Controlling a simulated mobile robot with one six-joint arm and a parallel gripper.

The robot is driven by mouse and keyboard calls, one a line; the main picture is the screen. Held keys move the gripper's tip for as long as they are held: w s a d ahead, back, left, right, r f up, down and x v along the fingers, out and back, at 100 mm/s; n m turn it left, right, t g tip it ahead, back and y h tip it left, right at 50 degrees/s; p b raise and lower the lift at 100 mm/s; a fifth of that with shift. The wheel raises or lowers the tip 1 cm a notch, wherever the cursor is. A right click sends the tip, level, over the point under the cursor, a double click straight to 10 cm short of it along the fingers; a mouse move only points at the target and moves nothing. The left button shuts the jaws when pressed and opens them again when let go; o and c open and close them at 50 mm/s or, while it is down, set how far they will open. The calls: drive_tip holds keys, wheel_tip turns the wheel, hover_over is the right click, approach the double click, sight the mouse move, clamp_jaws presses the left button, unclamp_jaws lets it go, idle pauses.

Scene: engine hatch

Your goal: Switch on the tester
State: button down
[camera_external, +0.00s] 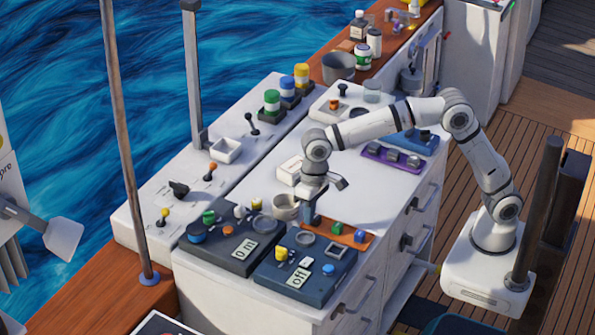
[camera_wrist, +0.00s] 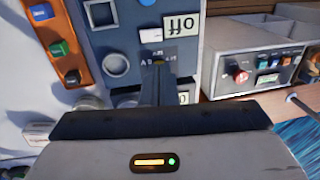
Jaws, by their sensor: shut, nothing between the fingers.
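The tester, apparently the dark blue box with an "off" display (camera_external: 299,277), stands on the near end of the white counter. Its face carries a yellow knob (camera_external: 281,254), a blue knob (camera_external: 328,269), a round ring and a square frame. My gripper (camera_external: 310,217) points down just behind the box, near the orange strip. In the wrist view the "off" display (camera_wrist: 182,24) is upside down, above my shut, empty gripper (camera_wrist: 158,64). The fingertips overlap the panel beside small lettering and hide what lies behind them. I cannot tell whether they touch it.
A similar dark box with a "0 m" display (camera_external: 244,249) stands to the left. The counter's middle is mostly clear.

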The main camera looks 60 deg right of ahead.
sight(305, 264)
drive_tip(key=shift+f, duration=0.1)
drive_tip(key=f, duration=0.4)
drive_tip(key=a+f+p, duration=0.1)
drive_tip(key=f, duration=0.4)
drive_tip(key=a+f, duration=0.1)
drive_tip(key=f, duration=0.3)
drive_tip(key=shift+f+p, duration=0.35)
drive_tip(key=shift+p, duration=0.05)
drive_tip(key=shift+a, duration=0.1)
drive_tip(key=shift+a+h+p, duration=0.1)
drive_tip(key=shift+h+p, duration=0.2)
drive_tip(key=shift+p, duration=0.3)
drive_tip(key=shift+f, duration=0.2)
